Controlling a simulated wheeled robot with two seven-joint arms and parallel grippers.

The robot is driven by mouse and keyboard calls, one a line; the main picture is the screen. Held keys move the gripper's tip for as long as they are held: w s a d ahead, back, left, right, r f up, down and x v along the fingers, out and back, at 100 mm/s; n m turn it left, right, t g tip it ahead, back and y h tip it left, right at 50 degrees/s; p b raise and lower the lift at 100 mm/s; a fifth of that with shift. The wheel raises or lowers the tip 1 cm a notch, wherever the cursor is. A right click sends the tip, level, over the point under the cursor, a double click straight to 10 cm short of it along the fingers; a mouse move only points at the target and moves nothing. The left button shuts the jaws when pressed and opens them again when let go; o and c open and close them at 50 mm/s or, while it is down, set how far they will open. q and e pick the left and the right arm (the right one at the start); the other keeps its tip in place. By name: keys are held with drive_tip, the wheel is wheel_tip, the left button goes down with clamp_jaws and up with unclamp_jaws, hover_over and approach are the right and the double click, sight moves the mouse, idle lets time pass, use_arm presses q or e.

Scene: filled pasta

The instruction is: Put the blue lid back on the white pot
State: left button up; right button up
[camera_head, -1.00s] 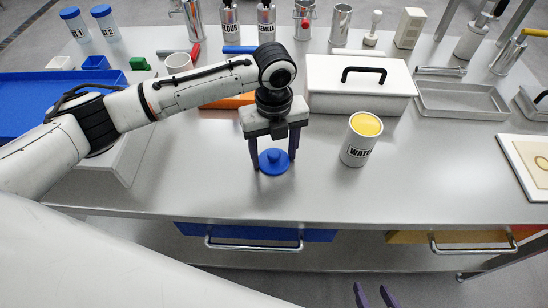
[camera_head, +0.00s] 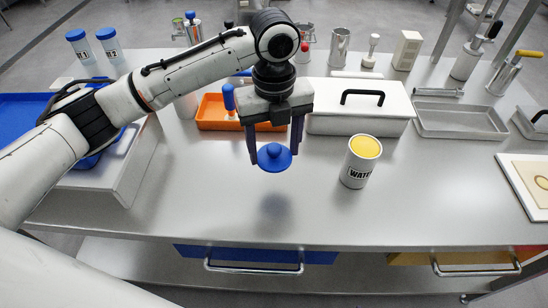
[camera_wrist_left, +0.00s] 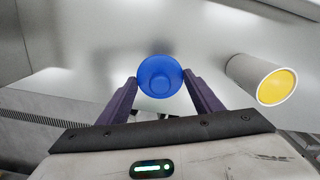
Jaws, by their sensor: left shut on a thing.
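The blue lid (camera_head: 274,158) is a round disc with a knob on top. My left gripper (camera_head: 274,150) is shut on it and holds it level above the table, with a soft shadow below. In the left wrist view the lid (camera_wrist_left: 160,76) sits between the two purple fingertips. The white pot (camera_head: 356,172), labelled WATER, stands upright on the table to the right of the lid, apart from it. Its open top shows yellow inside. It also shows in the left wrist view (camera_wrist_left: 242,72), right of the fingers. My right gripper is not in view.
Behind the gripper are an orange tray (camera_head: 212,118) and a white box with a black handle (camera_head: 345,122). A grey metal tray (camera_head: 455,118) lies at the right, near a white board (camera_head: 512,172). The table between lid and pot, and its front, are clear.

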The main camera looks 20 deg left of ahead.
use_arm(q)
drive_tip(key=shift+r, duration=0.25)
drive_tip(key=shift+s+a+r+n, duration=0.1)
drive_tip(key=shift+s+a+n, duration=0.1)
drive_tip(key=shift+n, duration=0.4)
drive_tip(key=shift+s+a+r+n, duration=0.1)
drive_tip(key=shift+s+a+n, duration=0.05)
drive_tip(key=shift+n, duration=0.45)
drive_tip(key=s+a+r+n, duration=0.1)
drive_tip(key=s+a+n, duration=0.2)
drive_tip(key=n, duration=1)
drive_tip(key=s+a+r+n, duration=0.1)
drive_tip(key=s+a+n, duration=0.1)
drive_tip(key=s+n, duration=0.5)
drive_tip(key=n, duration=0.6)
drive_tip(key=shift+a+r+n, duration=0.2)
drive_tip(key=shift+a+n, duration=0.1)
drive_tip(key=shift+a, duration=0.1)
